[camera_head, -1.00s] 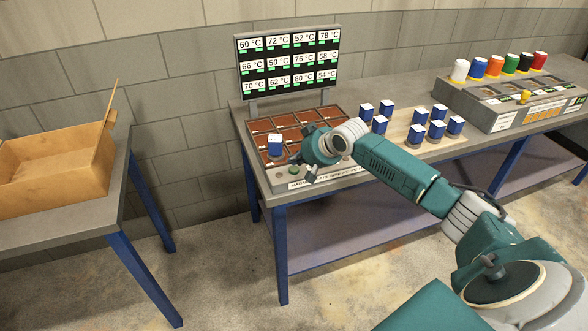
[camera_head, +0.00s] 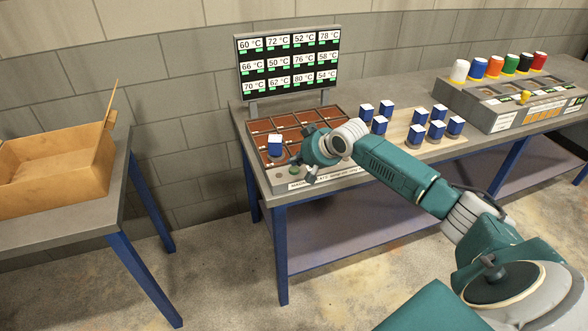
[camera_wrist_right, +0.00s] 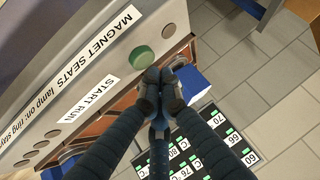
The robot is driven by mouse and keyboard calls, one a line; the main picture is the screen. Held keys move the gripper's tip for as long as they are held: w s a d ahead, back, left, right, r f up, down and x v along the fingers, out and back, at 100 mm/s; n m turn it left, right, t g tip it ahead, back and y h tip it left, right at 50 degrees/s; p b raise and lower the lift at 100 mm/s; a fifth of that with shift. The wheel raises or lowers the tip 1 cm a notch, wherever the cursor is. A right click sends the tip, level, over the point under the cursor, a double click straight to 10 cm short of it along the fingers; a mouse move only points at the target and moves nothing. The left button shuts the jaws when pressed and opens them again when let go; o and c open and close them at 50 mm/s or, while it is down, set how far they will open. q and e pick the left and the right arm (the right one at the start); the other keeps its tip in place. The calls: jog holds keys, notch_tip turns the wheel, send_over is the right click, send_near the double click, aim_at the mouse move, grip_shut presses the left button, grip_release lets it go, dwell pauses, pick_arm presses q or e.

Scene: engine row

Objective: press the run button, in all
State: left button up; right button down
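The green run button (camera_wrist_right: 141,57), a round cap beside the "START RUN" label (camera_wrist_right: 88,97), shows in the right wrist view on the grey front of the magnet seat plate. In the head view this plate (camera_head: 345,180) lies on the bench, with my right gripper (camera_head: 309,174) low over its front left corner. My left gripper is not in view.
One blue block with a white top (camera_head: 275,146) stands on the plate's left. Several similar blocks stand at the right on a wooden board (camera_head: 399,128). A temperature display (camera_head: 289,64) rises behind. A wooden box (camera_head: 50,170) sits on the left table.

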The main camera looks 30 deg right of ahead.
aim_at(295, 170)
jog(key=shift+f, duration=0.35)
jog(key=shift+f, duration=0.5)
dwell(0.7)
jog(key=shift+r, duration=0.1)
jog(key=shift+r+p, duration=0.8)
jog(key=shift+p, duration=0.15)
notch_tip(295, 170, up, 5)
jog(key=p, duration=0.5)
jog(key=shift+r, duration=0.1)
jog(key=shift+a, duration=0.1)
dwell(0.4)
